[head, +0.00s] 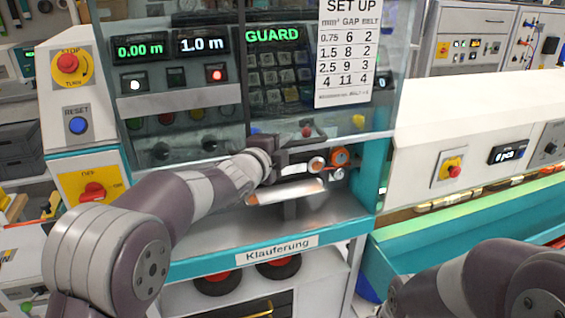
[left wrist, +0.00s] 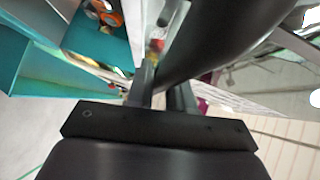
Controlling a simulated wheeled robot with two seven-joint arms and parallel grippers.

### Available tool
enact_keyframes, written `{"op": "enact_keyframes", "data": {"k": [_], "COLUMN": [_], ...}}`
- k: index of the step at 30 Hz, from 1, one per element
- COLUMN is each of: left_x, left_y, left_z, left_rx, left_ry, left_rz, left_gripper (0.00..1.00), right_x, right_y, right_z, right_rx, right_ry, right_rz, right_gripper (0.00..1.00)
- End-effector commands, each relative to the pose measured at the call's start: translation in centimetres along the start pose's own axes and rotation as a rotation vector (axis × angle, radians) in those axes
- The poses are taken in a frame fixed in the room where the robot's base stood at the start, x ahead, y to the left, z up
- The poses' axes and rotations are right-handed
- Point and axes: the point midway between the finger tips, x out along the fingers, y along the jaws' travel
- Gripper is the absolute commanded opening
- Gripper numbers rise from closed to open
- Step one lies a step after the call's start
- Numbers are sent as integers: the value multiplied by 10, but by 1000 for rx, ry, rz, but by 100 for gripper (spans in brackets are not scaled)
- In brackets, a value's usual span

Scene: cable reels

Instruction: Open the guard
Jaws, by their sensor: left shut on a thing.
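The guard (head: 367,122) is a clear panel across the front of the machine in the head view. Its lower edge crosses above the metal work area, and displays and keys show through it. My left gripper (head: 274,141) is at this lower edge, shut on the guard's dark handle (head: 312,127). In the left wrist view, the left fingers (left wrist: 166,92) close by a thick dark curved bar, the handle (left wrist: 225,38). The exact grip is partly hidden. My right arm shows at the lower right of the head view; its gripper is out of view.
A green GUARD display (head: 272,34) is lit behind the panel. A stop button (head: 68,62), blue reset button (head: 77,125) and red switch (head: 92,191) stand on the left. A teal trough (head: 440,228) lies on the right. The Klauferung shelf edge (head: 277,249) runs below.

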Motion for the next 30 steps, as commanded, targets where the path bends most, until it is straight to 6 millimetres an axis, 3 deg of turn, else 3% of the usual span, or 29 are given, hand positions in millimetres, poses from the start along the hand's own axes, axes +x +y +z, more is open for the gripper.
{"op": "enact_keyframes", "data": {"k": [1,3,9,15,27,28,30], "left_x": [-3,-5,-9,-11,-11,-11,-11], "left_y": [-24,-39,-66,-77,-77,-77,-77], "left_z": [-3,-6,-10,-11,-11,-11,-11], "left_rx": [1,1,0,0,0,0,0], "left_ry": [1,1,1,1,1,1,1], "left_rz": [-5,-4,-2,-1,0,0,0], "left_gripper": [0,0,0,0,0,28,41], "right_x": [-18,-28,-48,-55,-55,-55,-55], "right_y": [0,0,0,0,0,0,0], "right_z": [-2,-3,-6,-6,-6,-6,-6], "right_rx": [0,0,0,0,0,0,0], "right_ry": [0,0,0,0,0,0,0], "right_rz": [0,0,0,0,0,0,0], "right_gripper": [43,43,43,43,43,43,43]}}
